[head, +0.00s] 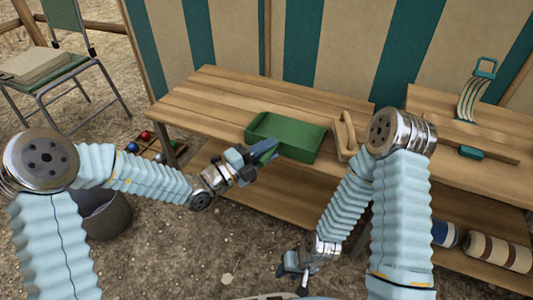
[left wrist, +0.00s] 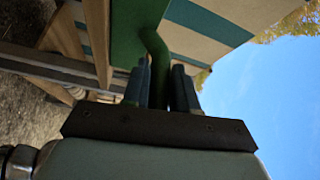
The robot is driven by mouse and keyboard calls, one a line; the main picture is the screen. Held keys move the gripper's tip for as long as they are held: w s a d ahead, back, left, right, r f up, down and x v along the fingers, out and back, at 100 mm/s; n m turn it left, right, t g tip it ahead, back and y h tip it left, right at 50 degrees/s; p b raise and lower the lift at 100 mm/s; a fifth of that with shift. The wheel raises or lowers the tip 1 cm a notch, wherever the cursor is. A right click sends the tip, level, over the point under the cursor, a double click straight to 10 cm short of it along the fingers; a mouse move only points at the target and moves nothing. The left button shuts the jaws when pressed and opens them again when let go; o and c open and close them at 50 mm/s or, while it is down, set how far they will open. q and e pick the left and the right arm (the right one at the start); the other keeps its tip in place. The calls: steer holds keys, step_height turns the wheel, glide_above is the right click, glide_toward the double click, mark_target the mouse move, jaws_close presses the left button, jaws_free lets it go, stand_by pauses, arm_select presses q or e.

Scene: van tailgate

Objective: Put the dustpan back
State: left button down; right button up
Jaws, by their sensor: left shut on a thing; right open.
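The green dustpan (head: 292,132) is a shallow pan over the left wooden table, with its open side facing up. I cannot tell whether it rests on the boards or hangs just above them. My left gripper (head: 255,158) is at its near left end, shut on its green handle. In the left wrist view, the curved handle (left wrist: 158,55) runs between the two fingers (left wrist: 160,88) to the green pan (left wrist: 125,35). My right gripper (head: 296,268) is open and empty, low in front of the table.
A tan wooden piece with a handle (head: 345,137) stands just right of the dustpan. The left table (head: 215,90) is clear at its left end. A right table holds a teal-handled striped item (head: 472,100). Rolls (head: 498,252) lie below; a bucket (head: 106,215) stands at left.

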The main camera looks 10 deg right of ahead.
arm_select(q)
steer(key=c, duration=0.9)
jaws_free()
